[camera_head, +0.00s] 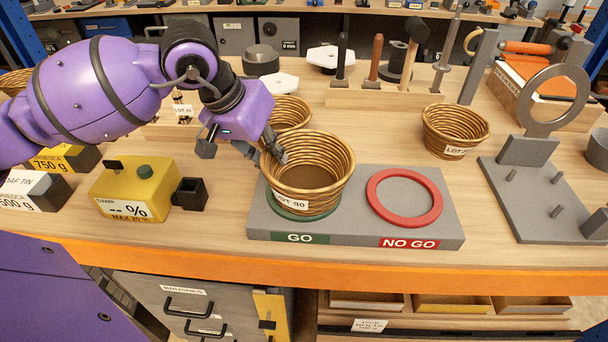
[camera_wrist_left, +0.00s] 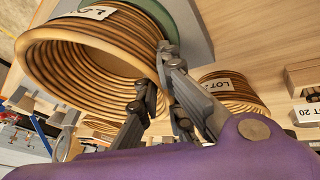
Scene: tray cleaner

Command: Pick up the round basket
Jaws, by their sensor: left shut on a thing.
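The round basket (camera_head: 308,178) is a coiled wicker bowl with a white LOT label. It sits upright over the green ring (camera_head: 304,214) on the GO side of the grey board. My left gripper (camera_head: 274,150) reaches it from the upper left and is shut on its rim. In the left wrist view the basket (camera_wrist_left: 90,52) is close, with its wall between the two fingers (camera_wrist_left: 156,84). I cannot tell whether its base is fully resting on the board. My right gripper is not in view.
The red ring (camera_head: 374,215) lies on the NO GO side. A second basket (camera_head: 437,143) stands at right, and another (camera_head: 290,112) is just behind the held one. A yellow damp meter (camera_head: 125,195) is at left. Upright tools in a wooden rack (camera_head: 385,98) stand behind.

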